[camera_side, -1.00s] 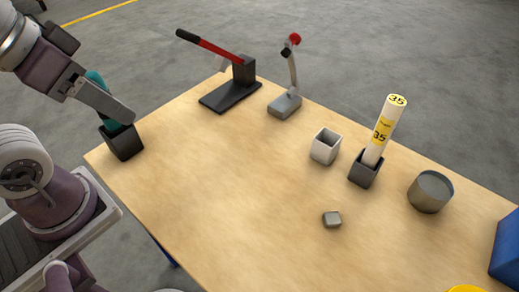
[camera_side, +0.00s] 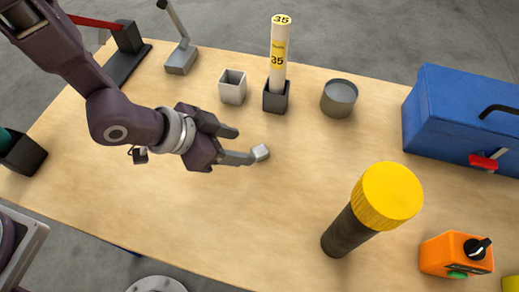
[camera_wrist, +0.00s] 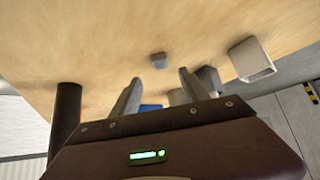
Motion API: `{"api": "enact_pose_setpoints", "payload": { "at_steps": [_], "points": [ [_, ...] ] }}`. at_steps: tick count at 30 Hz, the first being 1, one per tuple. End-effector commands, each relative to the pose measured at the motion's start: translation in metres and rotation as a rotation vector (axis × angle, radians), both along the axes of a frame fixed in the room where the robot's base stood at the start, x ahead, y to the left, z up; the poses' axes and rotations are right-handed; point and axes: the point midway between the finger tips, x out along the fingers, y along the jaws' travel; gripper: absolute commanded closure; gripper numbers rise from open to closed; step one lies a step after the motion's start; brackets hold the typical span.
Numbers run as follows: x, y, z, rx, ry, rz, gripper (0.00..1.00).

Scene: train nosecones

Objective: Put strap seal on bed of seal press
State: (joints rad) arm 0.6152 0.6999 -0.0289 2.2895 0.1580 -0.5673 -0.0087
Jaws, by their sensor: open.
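The strap seal appears to be the small light-grey block (camera_side: 261,152) lying on the bare wooden table; it also shows in the wrist view (camera_wrist: 158,60). My gripper (camera_side: 244,145) is open and low over the table, its fingertips just left of the block. In the wrist view the block is ahead of the gap between the fingers (camera_wrist: 158,78). I cannot tell which is the seal press.
A white square cup (camera_side: 232,87), a dark holder (camera_side: 276,97) with a tube marked 35 (camera_side: 279,60), and a grey tin (camera_side: 339,98) stand behind. A blue toolbox (camera_side: 460,115), yellow-capped cylinder (camera_side: 385,200) and orange switch box (camera_side: 456,254) are right. The front middle is clear.

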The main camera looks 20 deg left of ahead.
Motion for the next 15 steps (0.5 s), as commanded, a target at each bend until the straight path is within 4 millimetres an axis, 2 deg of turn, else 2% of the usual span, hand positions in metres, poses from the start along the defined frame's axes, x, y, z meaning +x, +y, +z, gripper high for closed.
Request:
{"api": "enact_pose_setpoints", "payload": {
  "at_steps": [9, 15],
  "points": [
    [0.023, -0.020, -0.044, 0.001, 0.001, 0.000, 0.47],
    [0.030, -0.027, -0.054, 0.000, 0.000, 0.001, 0.47]
  ]
}}
